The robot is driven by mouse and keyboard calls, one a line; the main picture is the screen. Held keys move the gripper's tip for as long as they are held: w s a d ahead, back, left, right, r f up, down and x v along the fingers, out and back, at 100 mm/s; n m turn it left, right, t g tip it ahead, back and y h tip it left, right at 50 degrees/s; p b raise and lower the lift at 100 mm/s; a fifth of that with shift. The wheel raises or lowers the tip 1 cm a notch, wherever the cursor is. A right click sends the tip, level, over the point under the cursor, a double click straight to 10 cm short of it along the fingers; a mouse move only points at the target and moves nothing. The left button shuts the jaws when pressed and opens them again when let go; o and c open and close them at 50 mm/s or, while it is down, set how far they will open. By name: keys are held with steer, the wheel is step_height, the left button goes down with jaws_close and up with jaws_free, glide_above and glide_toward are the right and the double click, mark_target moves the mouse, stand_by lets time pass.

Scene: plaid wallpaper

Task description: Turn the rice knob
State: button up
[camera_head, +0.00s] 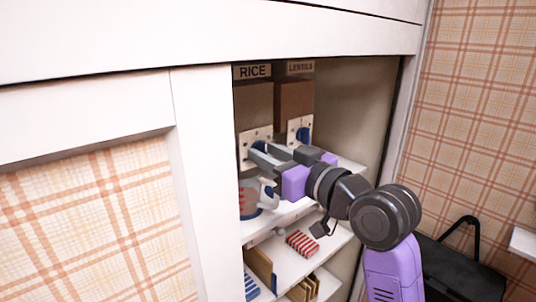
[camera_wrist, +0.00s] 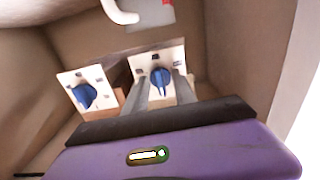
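The rice dispenser (camera_head: 253,104), under a RICE label (camera_head: 252,72), stands in the open cupboard with a pale panel on its front. My gripper (camera_wrist: 160,90) is open, with one finger on each side of this knob and gaps visible between. I cannot tell whether the fingertips touch the panel.
The lentils dispenser (camera_head: 295,103) with its own blue knob (camera_head: 303,134) stands close on the right; that knob also shows in the wrist view (camera_wrist: 85,96). A clear jug with red marks (camera_head: 265,196) stands below my gripper. The cupboard's white door frame (camera_head: 203,180) borders the left.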

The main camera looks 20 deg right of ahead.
steer(key=v, duration=0.8)
steer(key=shift+b, duration=0.45)
steer(key=shift+r, duration=0.1)
